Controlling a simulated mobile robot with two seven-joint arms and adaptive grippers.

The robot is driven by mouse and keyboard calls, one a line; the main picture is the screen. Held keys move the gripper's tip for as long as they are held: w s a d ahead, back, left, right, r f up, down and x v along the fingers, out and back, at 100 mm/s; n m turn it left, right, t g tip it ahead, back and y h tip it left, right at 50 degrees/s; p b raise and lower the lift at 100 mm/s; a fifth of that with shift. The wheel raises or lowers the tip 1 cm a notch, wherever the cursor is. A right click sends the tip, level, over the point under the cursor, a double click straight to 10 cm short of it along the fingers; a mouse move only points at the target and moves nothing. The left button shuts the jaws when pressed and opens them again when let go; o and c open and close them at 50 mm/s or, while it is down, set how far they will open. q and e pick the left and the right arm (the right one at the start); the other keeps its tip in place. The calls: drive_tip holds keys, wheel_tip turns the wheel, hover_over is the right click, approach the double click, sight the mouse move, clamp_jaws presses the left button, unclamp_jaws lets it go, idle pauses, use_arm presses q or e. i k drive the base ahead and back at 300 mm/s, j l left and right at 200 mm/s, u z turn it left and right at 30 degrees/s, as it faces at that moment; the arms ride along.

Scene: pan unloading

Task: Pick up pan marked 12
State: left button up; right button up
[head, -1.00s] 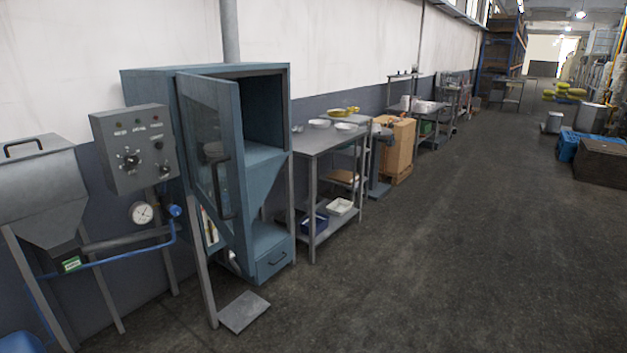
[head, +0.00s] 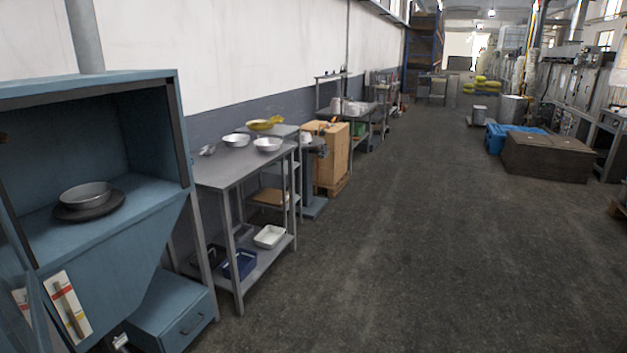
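A grey metal pan (head: 86,195) sits on a dark round plate (head: 90,208) inside the open blue cabinet (head: 150,232) at the left. No number can be read on this pan, and I cannot tell whether it is the one marked 12. Two white bowls, one at the back (head: 236,140) and one at the front (head: 267,145), stand on the grey metal table (head: 215,172) beside the cabinet. A yellow pan (head: 262,125) lies behind them; no mark is legible on it either. Neither of my grippers shows in the head view.
The cabinet door (head: 22,290) stands open at the lower left edge. The table's lower shelf holds a blue bin (head: 240,265) and a white tray (head: 269,237). The concrete floor (head: 400,250) to the right is clear.

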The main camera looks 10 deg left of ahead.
sight(90, 195)
drive_tip(key=i+u, duration=0.25)
drive_tip(key=i, duration=0.25)
drive_tip(key=i+u, duration=0.2)
drive_tip(key=i, duration=0.3)
drive_tip(key=i+l+u, duration=0.25)
drive_tip(key=i, duration=0.25)
drive_tip(key=i+u, duration=0.3)
drive_tip(key=u, duration=0.15)
drive_tip(key=i+l+u, duration=0.1)
drive_tip(key=i+u, duration=0.25)
drive_tip(key=u, duration=0.15)
drive_tip(key=i+l+u, duration=0.2)
drive_tip(key=u, duration=0.25)
drive_tip(key=i, duration=0.1)
